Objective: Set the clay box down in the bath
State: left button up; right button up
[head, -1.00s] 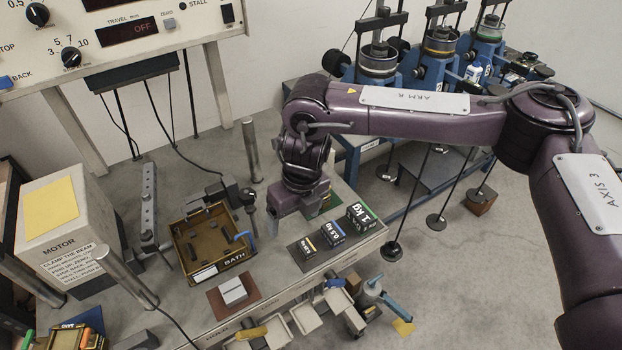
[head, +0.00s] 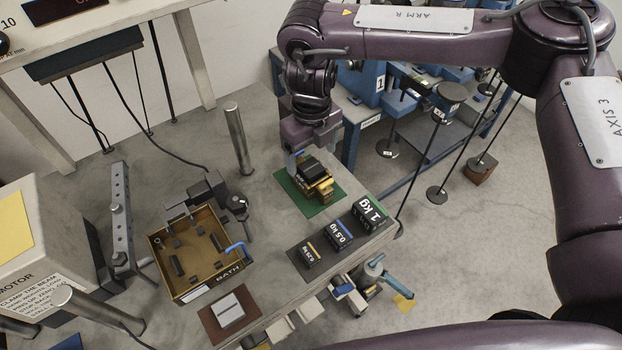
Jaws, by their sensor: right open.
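The clay box is most likely the small yellow box with a dark top (head: 318,187) on the green mat (head: 290,188); no label on it is readable. My right gripper (head: 312,160) is open, pointing down at the box's far side. One pale finger shows at the box's left; I cannot tell whether the fingers touch or straddle it. The bath (head: 183,294) is a brown open tray marked BATH at centre left. It has small dark blocks on its floor and a blue hooked piece at its right edge. My left gripper is out of view.
Black weights marked 1 kg (head: 370,213), 0.5 kg (head: 338,235) and a smaller one (head: 307,254) stand right of the bath. A pale block (head: 228,309) lies on a brown mat in front. A metal post (head: 238,138) rises behind the bath, with a dark clamp beside it.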

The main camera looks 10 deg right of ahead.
aim_at(311, 167)
notch_tip(311, 167, down, 4)
jog(key=shift+w+r+b, duration=0.1)
jog(key=shift+w+b, duration=0.05)
jog(key=shift+b, duration=0.95)
notch_tip(311, 167, down, 4)
jog(key=shift+r+b, duration=0.2)
jog(key=shift+b, duration=0.85)
jog(key=shift+f, duration=0.3)
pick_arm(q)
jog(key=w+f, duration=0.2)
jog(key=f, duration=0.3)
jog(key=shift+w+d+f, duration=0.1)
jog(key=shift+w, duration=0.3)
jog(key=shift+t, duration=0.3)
